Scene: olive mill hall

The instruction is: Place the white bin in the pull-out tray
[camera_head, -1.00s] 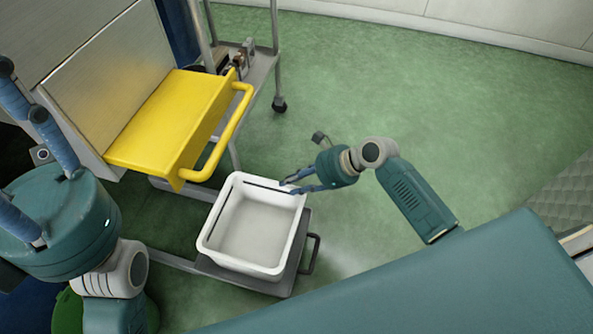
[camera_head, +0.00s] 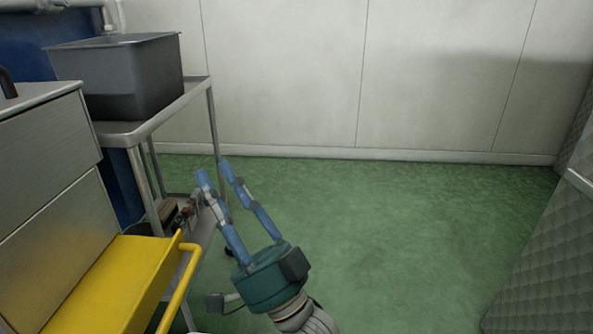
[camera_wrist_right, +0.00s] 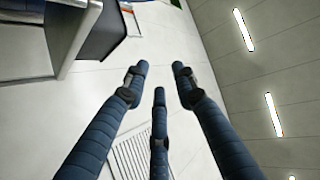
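The yellow pull-out tray (camera_head: 112,285) juts from the metal cabinet at the lower left of the head view, with its yellow bar handle (camera_head: 180,288) facing right. My right gripper (camera_head: 214,172) is right of the tray, its blue fingers pointing up, spread apart and empty. The right wrist view also shows these fingers (camera_wrist_right: 159,76) apart with nothing between them. The white bin cannot be made out; only a sliver of something pale shows at the bottom edge of the head view. My left gripper is out of view.
A metal trolley (camera_head: 208,120) stands behind the cabinet (camera_head: 55,220), with a dark grey tub (camera_head: 125,78) on top and small items on its lower shelf. Green floor (camera_head: 400,240) is open to the right, up to the pale wall (camera_head: 300,80). A quilted grey surface (camera_head: 550,260) stands far right.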

